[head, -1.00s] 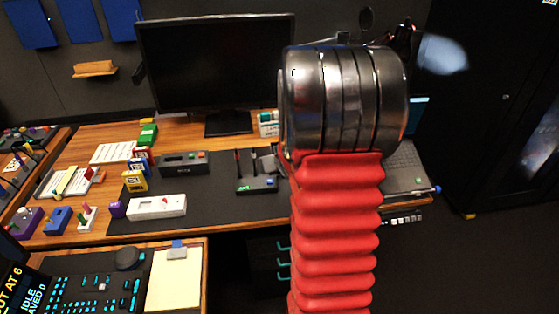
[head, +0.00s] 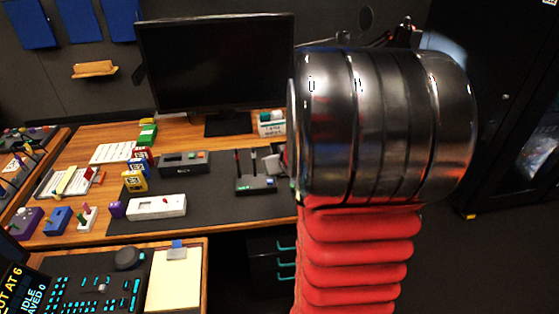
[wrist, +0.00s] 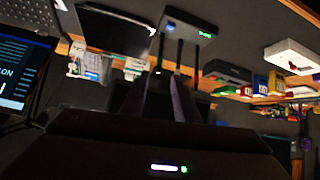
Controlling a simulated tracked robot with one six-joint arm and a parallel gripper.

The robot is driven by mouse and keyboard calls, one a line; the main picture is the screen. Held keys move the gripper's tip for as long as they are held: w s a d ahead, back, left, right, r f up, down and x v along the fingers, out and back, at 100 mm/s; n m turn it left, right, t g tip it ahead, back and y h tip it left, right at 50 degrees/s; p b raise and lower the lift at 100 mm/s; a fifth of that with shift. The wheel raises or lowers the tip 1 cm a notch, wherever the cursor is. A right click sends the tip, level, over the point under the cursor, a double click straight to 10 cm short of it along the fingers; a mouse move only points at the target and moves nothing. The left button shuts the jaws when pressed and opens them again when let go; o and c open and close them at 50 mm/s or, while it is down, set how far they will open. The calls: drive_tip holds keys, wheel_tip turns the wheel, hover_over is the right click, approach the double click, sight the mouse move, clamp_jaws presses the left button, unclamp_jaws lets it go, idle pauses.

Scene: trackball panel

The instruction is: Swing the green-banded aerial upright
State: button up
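A dark box with thin aerials stands on the desk mat in the head view (head: 257,186), just left of my arm. Two dark aerials (head: 238,162) rise upright there, one with a reddish tip; a grey piece beside them is partly behind my arm. The wrist view is tilted over and shows the box (wrist: 188,27) at top centre, with several thin aerials (wrist: 179,62) running down from it.
A monitor (head: 215,65) stands behind the box. A dark panel (head: 184,162) and a white panel (head: 157,207) lie to its left, with small coloured blocks (head: 135,181) beyond. A clipboard (head: 175,280) is on the near desk. Bare mat (head: 215,200) lies left of the box.

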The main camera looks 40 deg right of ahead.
drive_tip(key=shift+a+r, duration=0.15)
drive_tip(key=shift+c, duration=1.4)
drive_tip(key=shift+g, duration=0.3)
drive_tip(key=a+r, duration=0.4)
drive_tip(key=a, duration=0.1)
drive_tip(key=shift+s+a+r, duration=0.1)
drive_tip(key=shift+s+r, duration=0.05)
clamp_jaws()
drive_tip(key=s+a+r+n+g+y, duration=0.1)
drive_tip(key=s+a+r, duration=0.1)
drive_tip(key=s+a, duration=0.3)
drive_tip(key=s+a+r+n+g+y, duration=0.1)
drive_tip(key=s+a, duration=0.5)
drive_tip(key=a, duration=0.7)
drive_tip(key=s+a+r+n+y, duration=0.2)
drive_tip(key=s+a, duration=0.4)
drive_tip(key=a, duration=0.4)
drive_tip(key=shift+r+n+g+y, duration=0.3)
drive_tip(key=shift+r+g+y, duration=0.1)
drive_tip(key=shift+r, duration=0.2)
drive_tip(key=shift+a, duration=0.2)
